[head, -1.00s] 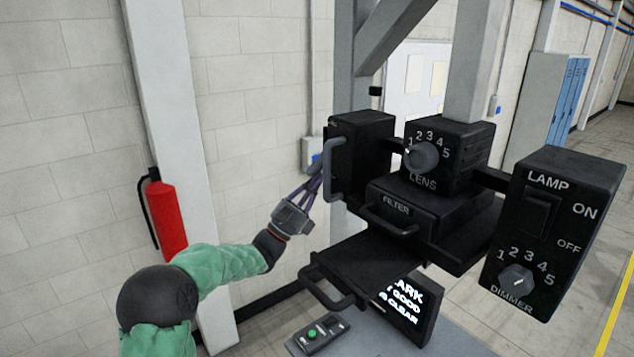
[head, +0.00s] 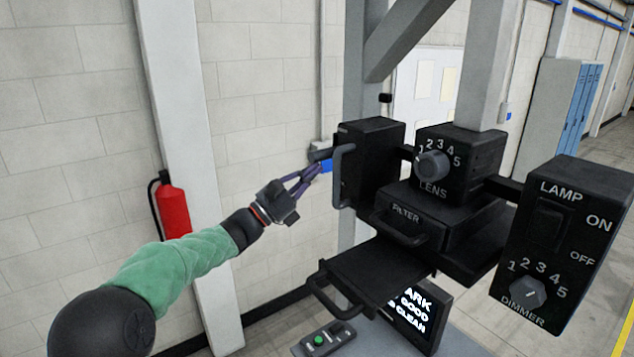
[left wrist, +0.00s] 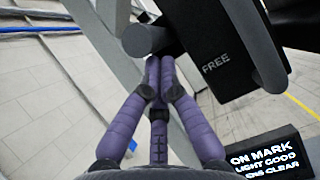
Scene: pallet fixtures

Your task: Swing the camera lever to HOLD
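The camera lever shows as a dark round-ended bar (head: 320,155) sticking out from the left side of the black camera box (head: 372,165). In the left wrist view the lever's grey rounded end (left wrist: 145,40) is just above my fingertips, beside the box face marked FREE (left wrist: 216,63). No HOLD mark is visible. My left gripper (head: 314,170) has its purple fingers brought together at the tips, with nothing seen between them. The tips (left wrist: 160,62) are right below the lever; I cannot tell whether they touch it. My right gripper is out of view.
A grey handle (head: 338,175) stands on the box front near my fingers. FILTER (head: 405,214) and lower tray handles (head: 330,298) jut out nearby. A screen (left wrist: 262,160) reads ON MARK, LIGHT GOOD. A red extinguisher (head: 172,208) hangs at the left; space before the wall is free.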

